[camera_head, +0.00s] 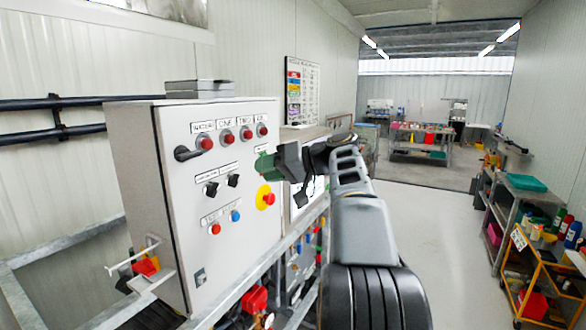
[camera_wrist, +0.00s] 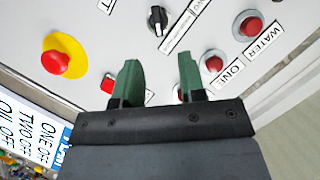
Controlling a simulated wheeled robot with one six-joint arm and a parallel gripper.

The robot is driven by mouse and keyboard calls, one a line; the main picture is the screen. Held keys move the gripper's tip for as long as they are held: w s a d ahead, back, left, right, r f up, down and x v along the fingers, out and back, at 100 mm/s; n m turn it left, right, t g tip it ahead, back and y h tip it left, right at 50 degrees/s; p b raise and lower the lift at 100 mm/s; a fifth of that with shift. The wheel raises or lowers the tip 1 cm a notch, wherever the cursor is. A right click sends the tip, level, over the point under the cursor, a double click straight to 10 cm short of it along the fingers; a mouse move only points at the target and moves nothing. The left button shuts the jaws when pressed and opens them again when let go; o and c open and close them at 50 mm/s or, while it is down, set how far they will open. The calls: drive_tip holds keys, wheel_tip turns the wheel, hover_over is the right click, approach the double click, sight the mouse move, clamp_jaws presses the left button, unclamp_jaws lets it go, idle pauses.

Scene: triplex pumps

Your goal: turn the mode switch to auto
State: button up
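The grey control cabinet (camera_head: 190,240) stands at left in the head view. Its face carries two black rotary switches, a left one (camera_head: 211,189) and a right one (camera_head: 233,180); their labels are too small to read, so I cannot tell which is the mode switch. The wrist view shows a black rotary switch (camera_wrist: 157,20) with a white pointer line, beyond my fingertips. My gripper (camera_head: 264,161) is up and to the right of both switches, in front of the panel. Its green fingers (camera_wrist: 161,76) are apart, with nothing held between them.
A red-and-yellow emergency stop (camera_head: 266,197) sits right of the switches. Red (camera_head: 215,229) and blue (camera_head: 236,216) buttons sit below. A metal rail (camera_head: 262,272) runs along the front.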

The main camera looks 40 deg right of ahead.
drive_tip(key=v, duration=0.7)
drive_tip(key=shift+s, duration=0.15)
drive_tip(key=shift+d, duration=0.15)
